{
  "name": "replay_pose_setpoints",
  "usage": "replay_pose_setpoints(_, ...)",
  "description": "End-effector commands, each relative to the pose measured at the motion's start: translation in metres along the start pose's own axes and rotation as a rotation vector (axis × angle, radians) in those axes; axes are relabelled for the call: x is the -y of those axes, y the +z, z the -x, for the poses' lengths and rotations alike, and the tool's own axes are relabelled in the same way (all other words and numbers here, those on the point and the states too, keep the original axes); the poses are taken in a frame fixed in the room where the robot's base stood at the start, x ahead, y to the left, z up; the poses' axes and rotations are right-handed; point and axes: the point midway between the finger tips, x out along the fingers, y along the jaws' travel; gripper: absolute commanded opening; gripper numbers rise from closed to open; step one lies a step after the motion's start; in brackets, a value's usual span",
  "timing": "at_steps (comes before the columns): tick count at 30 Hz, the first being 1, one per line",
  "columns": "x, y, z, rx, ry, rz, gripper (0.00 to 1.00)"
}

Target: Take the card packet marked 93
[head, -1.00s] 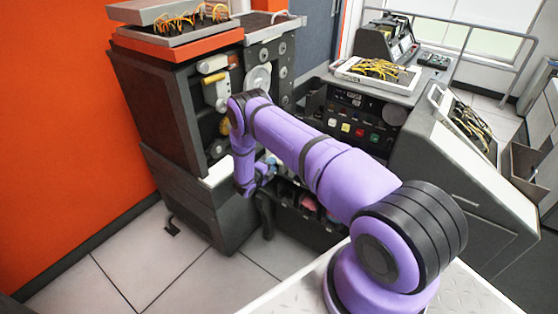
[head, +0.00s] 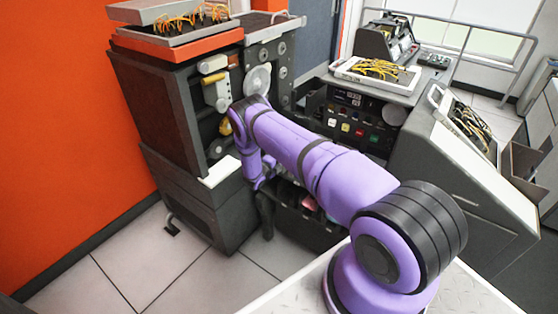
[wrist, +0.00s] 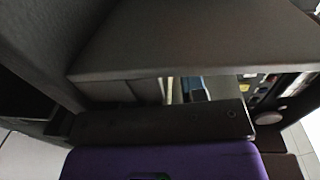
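No number 93 can be read in either view, so I cannot pick out the marked card packet. A dark open rack (head: 283,218) stands low in front of the machine in the head view, with a few small pink and pale items (head: 309,203) in it, partly hidden by my arm. My gripper (head: 261,180) hangs down at the rack's left end, mostly behind my own forearm; its fingertips are hidden. In the wrist view, dark panels fill most of the picture, with pale and blue upright edges (wrist: 190,90) between them. No held object shows.
A dark tall machine with reels (head: 160,120) stands at the left by an orange wall (head: 55,130). A console with coloured buttons (head: 352,130) is behind my arm. A sloped desk (head: 455,170) is at the right. The tiled floor (head: 150,260) at the lower left is clear.

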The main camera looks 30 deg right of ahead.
Motion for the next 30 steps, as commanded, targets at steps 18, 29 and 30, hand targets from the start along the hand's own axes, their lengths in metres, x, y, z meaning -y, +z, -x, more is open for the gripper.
replay_pose_setpoints(18,0.001,0.000,0.001,0.000,0.002,0.000,0.00)
replay_pose_setpoints(29,0.012,0.000,0.002,0.001,0.004,0.001,0.00)
replay_pose_setpoints(30,0.013,0.000,0.003,0.001,0.004,0.001,0.00)
